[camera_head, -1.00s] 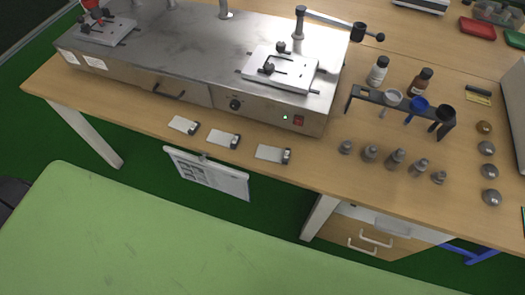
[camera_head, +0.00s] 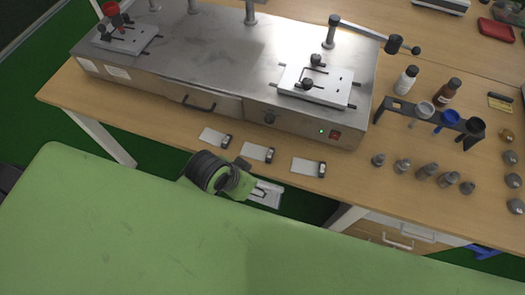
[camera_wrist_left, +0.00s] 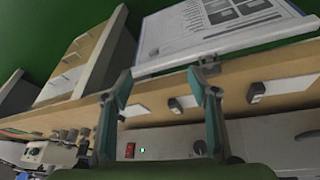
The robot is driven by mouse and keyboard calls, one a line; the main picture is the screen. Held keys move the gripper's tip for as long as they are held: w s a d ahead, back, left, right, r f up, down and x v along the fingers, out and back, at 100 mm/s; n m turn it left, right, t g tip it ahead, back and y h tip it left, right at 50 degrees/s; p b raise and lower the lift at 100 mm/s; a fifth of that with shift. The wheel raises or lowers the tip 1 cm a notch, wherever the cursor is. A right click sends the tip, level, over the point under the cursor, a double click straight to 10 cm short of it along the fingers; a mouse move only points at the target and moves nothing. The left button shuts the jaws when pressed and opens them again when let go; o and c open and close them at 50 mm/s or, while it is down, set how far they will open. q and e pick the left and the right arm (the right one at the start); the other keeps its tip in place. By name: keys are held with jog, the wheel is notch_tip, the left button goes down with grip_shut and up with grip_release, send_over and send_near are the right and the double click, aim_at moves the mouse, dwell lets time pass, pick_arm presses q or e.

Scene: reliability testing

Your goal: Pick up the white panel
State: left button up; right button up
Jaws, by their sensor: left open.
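Three small white panels, each with a dark clip at its right end, lie along the front edge of the wooden bench in the head view: left (camera_head: 212,136), middle (camera_head: 254,152) and right (camera_head: 305,166). My left gripper (camera_head: 266,188) is in front of the bench edge, just below the middle and right panels, and touches neither as far as I can tell. In the left wrist view my left gripper (camera_wrist_left: 160,82) is open and empty, fingers apart. A white panel (camera_wrist_left: 136,109) shows between the fingers there, beyond the tips. My right gripper is not in view.
A metal machine (camera_head: 215,70) stands behind the panels. A printed sheet (camera_wrist_left: 215,30) hangs off the bench front. A green surface (camera_head: 130,230) fills the foreground.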

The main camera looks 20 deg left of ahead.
pick_arm(q)
jog(key=w+d+r+m+g+h, duration=0.1)
jog(key=w+d+r+m, duration=0.2)
jog(key=d+r+m, duration=0.3)
jog(key=w+d+r+m+g+h, duration=0.1)
jog(key=w+d+r+m, duration=0.25)
jog(key=d, duration=0.45)
jog(key=w+a+r+m+g+y, duration=0.1)
jog(key=w+a+r+m+y, duration=0.1)
jog(key=a, duration=0.4)
jog(key=w+a+r+m+g+y, duration=0.1)
jog(key=w+a+r+m+y, duration=0.1)
jog(key=a, duration=0.3)
jog(key=p, duration=0.2)
send_over(272, 154)
jog(key=f, duration=0.8)
jog(key=shift+s+d+f, duration=0.1)
jog(key=shift+s, duration=0.3)
jog(key=shift+w+f+p, duration=0.15)
jog(key=shift+f+p, duration=0.1)
jog(key=shift+f, duration=1.1)
jog(key=shift+w+f+p, duration=0.15)
jog(key=shift+f+p, duration=0.05)
jog(key=shift+f, duration=1.15)
jog(key=c, duration=1.1)
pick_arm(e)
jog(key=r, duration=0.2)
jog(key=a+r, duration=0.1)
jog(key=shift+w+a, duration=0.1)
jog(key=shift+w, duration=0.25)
